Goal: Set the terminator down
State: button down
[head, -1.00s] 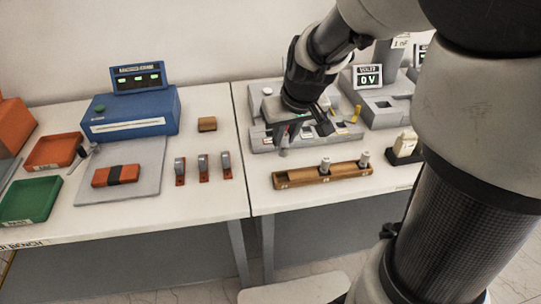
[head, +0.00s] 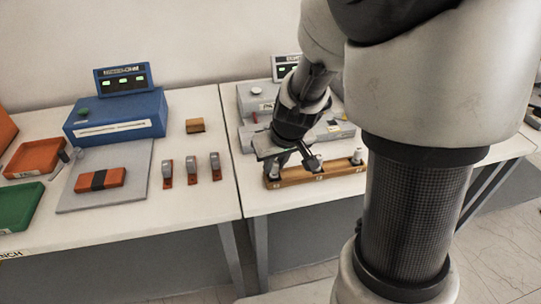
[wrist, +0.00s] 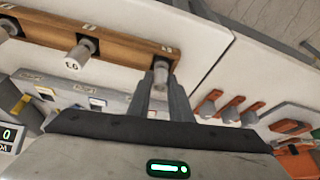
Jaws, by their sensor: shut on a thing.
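My gripper (wrist: 172,92) is shut on a small grey cylindrical terminator (wrist: 160,75). In the wrist view it is at the right end of the wooden rack (wrist: 120,44). In the head view my gripper (head: 274,160) is over the left end of the same rack (head: 325,172). The held terminator (head: 273,171) is mostly hidden there, and I cannot tell whether it is seated in the rack. Another terminator (wrist: 77,58), marked "1.0", stands in the rack's middle, and a third (wrist: 9,27) stands at the far end.
A grey test unit (head: 258,100) stands behind the rack, partly hidden by my arm. Several small red-based grey clamps (head: 191,170) stand on the left table beside a blue machine (head: 115,117). A grey mat (head: 138,187) carries an orange block (head: 100,180). Bare table lies before the rack.

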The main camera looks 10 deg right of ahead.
jog(key=shift+f, duration=0.2)
jog(key=c, duration=1.6)
grip_release()
jog(key=shift+r, duration=0.15)
jog(key=shift+r, duration=0.25)
jog(key=shift+m+t+h, duration=0.3)
jog(key=shift+m+t, duration=0.3)
jog(key=shift+m, duration=0.3)
jog(key=s+f+p+v, duration=0.1)
jog(key=v, duration=0.8)
jog(key=s+f+p+v, duration=0.1)
jog(key=s+p+v, duration=0.1)
jog(key=v, duration=0.7)
jog(key=s+f+p+v, duration=0.1)
jog(key=s+v, duration=0.1)
jog(key=v, duration=0.7)
jog(key=shift+s+r, duration=0.2)
jog(key=shift+s, duration=0.1)
